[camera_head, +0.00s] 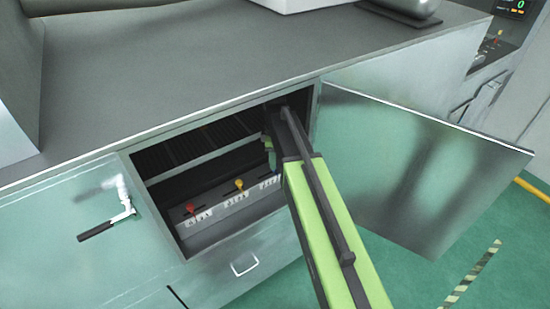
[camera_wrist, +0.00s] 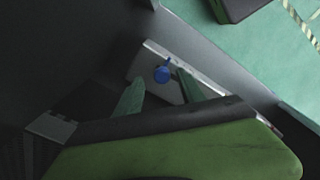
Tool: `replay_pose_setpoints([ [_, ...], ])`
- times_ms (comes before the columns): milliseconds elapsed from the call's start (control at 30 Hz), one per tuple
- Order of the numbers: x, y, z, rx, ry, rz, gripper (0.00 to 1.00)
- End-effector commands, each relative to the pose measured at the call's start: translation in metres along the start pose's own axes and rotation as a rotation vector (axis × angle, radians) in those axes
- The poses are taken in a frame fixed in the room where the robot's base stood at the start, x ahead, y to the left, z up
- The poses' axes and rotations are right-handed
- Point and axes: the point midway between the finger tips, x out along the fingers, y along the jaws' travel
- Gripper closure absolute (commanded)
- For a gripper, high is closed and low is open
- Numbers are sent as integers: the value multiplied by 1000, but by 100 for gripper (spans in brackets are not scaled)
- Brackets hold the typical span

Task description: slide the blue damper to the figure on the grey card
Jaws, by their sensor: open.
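The blue damper (camera_wrist: 162,73) shows in the wrist view as a round blue knob in front of a pale panel. My gripper (camera_wrist: 159,79) is open, with one green finger left of the knob and the other right of it. Whether either finger touches the knob cannot be told. In the head view my gripper (camera_head: 269,150) is inside the open compartment, and my arm hides the blue damper there. I cannot make out the grey card or its figure in either view.
A red knob (camera_head: 190,208) and a yellow knob (camera_head: 239,184) stand on marked strips in the same compartment. The open metal door (camera_head: 420,165) stands right of my arm. The countertop (camera_head: 200,70) overhangs the opening. A handle (camera_head: 110,222) sits on the left panel.

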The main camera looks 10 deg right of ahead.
Motion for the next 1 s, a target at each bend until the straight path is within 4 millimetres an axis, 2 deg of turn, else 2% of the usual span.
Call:
replay_pose_setpoints([
  [33,-19,0,0,0,0,0,53],
  [100,-32,0,0,1,0,1,53],
  [200,-48,0,1,1,-1,2,53],
  [300,-55,0,1,1,-1,2,53],
  [800,-50,-2,2,10,-1,2,53],
  [867,-44,-9,5,54,-1,2,53],
  [967,-22,-38,20,249,-1,1,53],
  [1000,-11,-54,28,367,-1,1,53],
])
